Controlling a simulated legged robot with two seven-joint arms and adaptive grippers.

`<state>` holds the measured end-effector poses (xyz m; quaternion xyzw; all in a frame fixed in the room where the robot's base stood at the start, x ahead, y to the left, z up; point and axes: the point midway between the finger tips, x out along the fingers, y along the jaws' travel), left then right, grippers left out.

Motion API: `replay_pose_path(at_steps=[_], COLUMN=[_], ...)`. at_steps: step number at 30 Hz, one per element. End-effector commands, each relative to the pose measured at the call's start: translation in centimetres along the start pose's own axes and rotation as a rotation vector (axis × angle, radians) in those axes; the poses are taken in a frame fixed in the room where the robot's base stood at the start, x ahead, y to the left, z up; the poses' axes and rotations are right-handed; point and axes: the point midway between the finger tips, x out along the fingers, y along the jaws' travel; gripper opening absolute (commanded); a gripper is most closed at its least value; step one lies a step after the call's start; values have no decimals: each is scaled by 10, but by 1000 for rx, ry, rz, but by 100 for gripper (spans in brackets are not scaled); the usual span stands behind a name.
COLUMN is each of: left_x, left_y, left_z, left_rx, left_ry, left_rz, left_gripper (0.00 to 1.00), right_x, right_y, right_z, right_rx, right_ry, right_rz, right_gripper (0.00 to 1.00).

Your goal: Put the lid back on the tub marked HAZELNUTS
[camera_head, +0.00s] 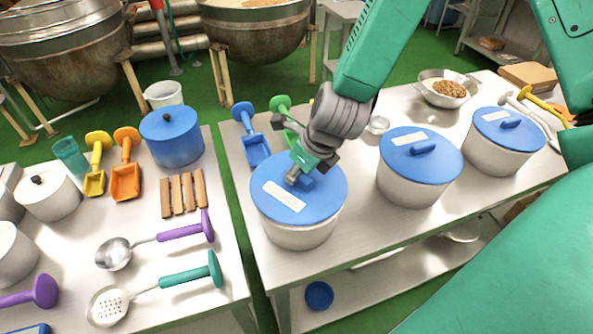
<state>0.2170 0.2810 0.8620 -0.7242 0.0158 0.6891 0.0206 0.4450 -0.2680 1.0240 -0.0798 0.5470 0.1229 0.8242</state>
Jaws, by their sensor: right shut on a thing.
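A white tub (300,235) with a blue lid (272,212) stands at the left front of the right table. Its white label (284,196) has blurred lettering that I cannot read for certain. My right gripper (299,172) reaches down from above and is shut on the lid's blue handle, which it partly hides. The lid sits over the tub's rim; I cannot tell whether it is fully seated. Two similar tubs with labelled blue lids, a middle tub (408,188) and a right tub (498,157), stand further right. My left gripper is out of view.
A blue scoop (256,150) and a green scoop lie behind the held lid. A steel bowl of nuts (448,89) stands at the back right. The left table holds ladles, scoops and a blue-lidded pot (172,137). A gap separates the tables.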

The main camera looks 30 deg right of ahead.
Motion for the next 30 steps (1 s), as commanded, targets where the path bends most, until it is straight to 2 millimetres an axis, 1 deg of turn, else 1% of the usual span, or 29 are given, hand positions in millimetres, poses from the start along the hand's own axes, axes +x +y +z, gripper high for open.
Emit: replay_pose_path(at_steps=[5,17,30], left_x=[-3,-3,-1], left_y=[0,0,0], left_z=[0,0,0], left_rx=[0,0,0], left_ry=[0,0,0], left_rz=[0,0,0], left_gripper=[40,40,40], right_x=[-1,-1,4], right_y=[0,0,0], right_z=[0,0,-2], right_rx=[1,0,0], right_ry=[1,0,0], right_rz=[1,0,0], right_gripper=[0,0,0])
